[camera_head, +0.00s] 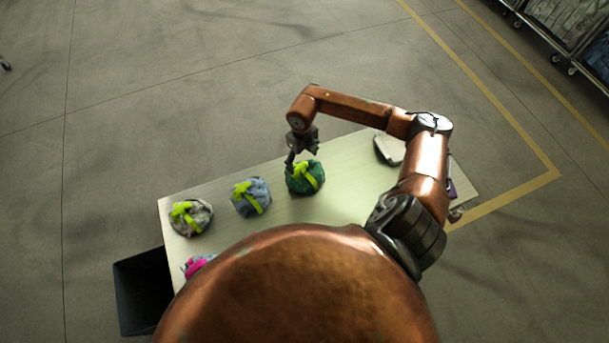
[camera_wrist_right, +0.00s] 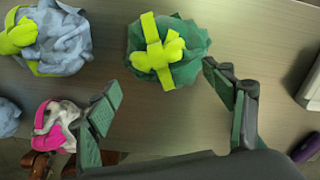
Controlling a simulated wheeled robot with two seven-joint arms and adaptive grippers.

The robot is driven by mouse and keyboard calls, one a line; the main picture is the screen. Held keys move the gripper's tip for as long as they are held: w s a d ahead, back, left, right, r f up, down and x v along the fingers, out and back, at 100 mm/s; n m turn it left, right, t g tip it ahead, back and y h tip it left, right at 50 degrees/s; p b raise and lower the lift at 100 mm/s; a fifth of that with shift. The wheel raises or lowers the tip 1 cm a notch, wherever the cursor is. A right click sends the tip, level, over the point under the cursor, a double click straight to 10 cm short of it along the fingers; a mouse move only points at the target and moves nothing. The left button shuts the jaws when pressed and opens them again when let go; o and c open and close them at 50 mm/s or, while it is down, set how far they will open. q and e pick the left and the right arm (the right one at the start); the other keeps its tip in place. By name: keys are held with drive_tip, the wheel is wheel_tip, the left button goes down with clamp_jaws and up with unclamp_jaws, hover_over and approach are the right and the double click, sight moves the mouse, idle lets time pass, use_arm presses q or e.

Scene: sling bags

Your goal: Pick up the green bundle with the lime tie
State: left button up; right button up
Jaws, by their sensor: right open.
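The green bundle with the lime tie (camera_head: 310,178) sits on the table, right of the other lime-tied bundles in the head view. In the right wrist view the green bundle (camera_wrist_right: 187,42) is at the top middle, its lime tie facing the camera. My right gripper (camera_head: 298,163) is above the back left side of the bundle in the head view. In the right wrist view its two fingers (camera_wrist_right: 165,88) are spread apart with nothing between them, and the bundle lies beyond the fingertips. My left gripper is not in view.
A blue-grey bundle (camera_head: 252,196) and a grey-white bundle (camera_head: 190,217), both lime-tied, sit to the left on the table (camera_head: 345,200). A pink-tied bundle (camera_head: 196,265) is at the front left. A whitish object (camera_head: 388,149) lies at the back right. A black bin (camera_head: 142,290) stands beside the table.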

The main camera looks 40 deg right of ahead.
sight(303, 168)
drive_tip(key=f+p, duration=0.2)
drive_tip(key=f, duration=0.2)
drive_tip(key=shift+s+f, duration=0.2)
drive_tip(key=shift+f, duration=0.35)
drive_tip(key=shift+c, duration=0.2)
drive_tip(key=shift+w, duration=0.1)
clamp_jaws()
